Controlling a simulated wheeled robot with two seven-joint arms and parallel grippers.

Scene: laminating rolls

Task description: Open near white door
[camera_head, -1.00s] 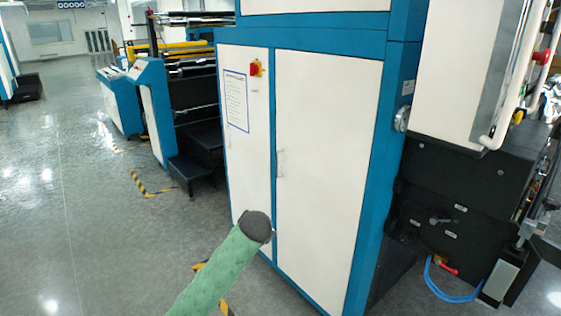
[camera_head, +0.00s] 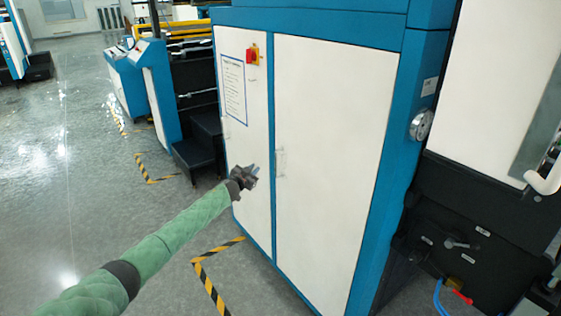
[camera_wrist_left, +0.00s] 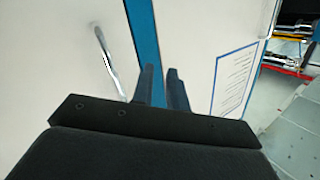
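The near white door (camera_head: 325,160) is the wide panel of the blue-framed cabinet, and it is closed. Its slim handle (camera_head: 281,162) is on its left edge; in the left wrist view the silvery handle (camera_wrist_left: 108,62) is left of the fingers. My left gripper (camera_head: 251,174) is in front of the narrower white door, a little left of the handle and apart from it. In the left wrist view its two dark fingers (camera_wrist_left: 163,88) stand apart with a gap between them, empty, before the blue strip between the doors. My right gripper is not in view.
The narrower white door (camera_head: 245,130) carries a paper notice (camera_head: 234,90) and a red switch (camera_head: 252,56). Black steps (camera_head: 203,150) stand left of the cabinet. Yellow-black tape (camera_head: 210,285) marks the floor. Open grey floor (camera_head: 75,190) lies to the left.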

